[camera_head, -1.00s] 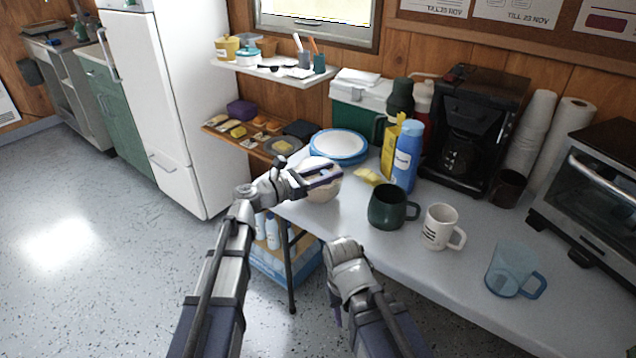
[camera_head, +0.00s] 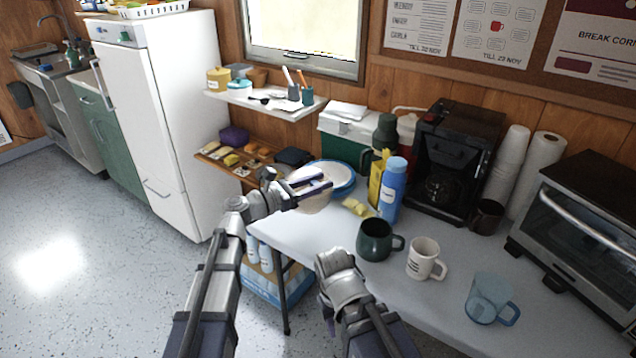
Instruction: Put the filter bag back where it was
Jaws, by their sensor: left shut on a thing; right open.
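My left gripper (camera_head: 318,186) is above the table's left end, shut on a pale cream rounded thing (camera_head: 314,203) that appears to be the filter bag. The fingers cover part of it, and I see no label. It is in front of a blue-rimmed plate or bowl (camera_head: 347,182); I cannot tell whether it touches the table. My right gripper (camera_head: 329,318) is low in front of the table's front edge, partly hidden by its own wrist. It is open, with nothing seen in it.
The table (camera_head: 425,310) holds a dark green mug (camera_head: 375,241), a white mug (camera_head: 424,259), a clear blue mug (camera_head: 490,299), a blue bottle (camera_head: 391,190), a yellow packet (camera_head: 376,182), a coffee maker (camera_head: 455,160) and a toaster oven (camera_head: 580,230). Two wall shelves (camera_head: 268,100) hold small items.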

